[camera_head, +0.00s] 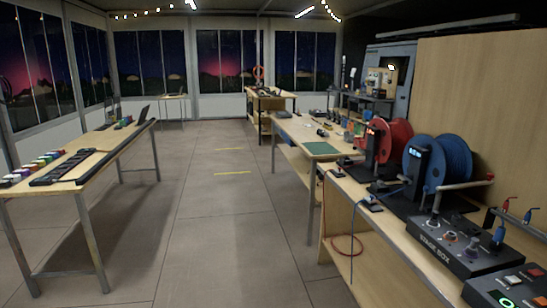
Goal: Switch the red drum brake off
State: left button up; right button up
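The red drum (398,138) stands on the right-hand bench, mounted on a black stand (377,142) with a small orange-lit display. A blue drum (456,158) stands nearer on the same bench, with its own black stand (416,166) and a blue-lit display. A small black box (333,172) with a cable lies at the bench edge beside the red drum. A similar one (370,203) lies beside the blue drum. I cannot tell which part is the red drum's brake or how it is set. Neither of my grippers is in view.
A stage box (455,241) and a button panel (512,290) fill the near right bench. A red cable (349,250) hangs below its edge. A left table (85,146) holds a black strip and a laptop. The floor aisle (225,205) between them is clear.

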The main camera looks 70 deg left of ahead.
aim_at(377, 158)
jog(key=i+j+u, duration=0.25)
jog(key=u, duration=0.25)
jog(key=i+j+u, duration=0.25)
jog(key=u, duration=0.25)
jog(key=i+j+u, duration=0.1)
jog(key=i+u, duration=0.2)
jog(key=u, duration=0.2)
jog(key=i+l+u, duration=0.15)
jog(key=i, duration=0.45)
jog(key=i+u, duration=0.1)
jog(key=i, duration=0.5)
jog(key=i+j, duration=0.15)
jog(key=j, duration=0.25)
jog(key=i+j+u, duration=0.1)
jog(key=j, duration=0.25)
jog(key=i+j, duration=0.25)
jog(key=i+j+u, duration=0.1)
jog(key=j, duration=0.4)
jog(key=i+j, duration=0.25)
jog(key=j+u, duration=0.05)
jog(key=j, duration=0.05)
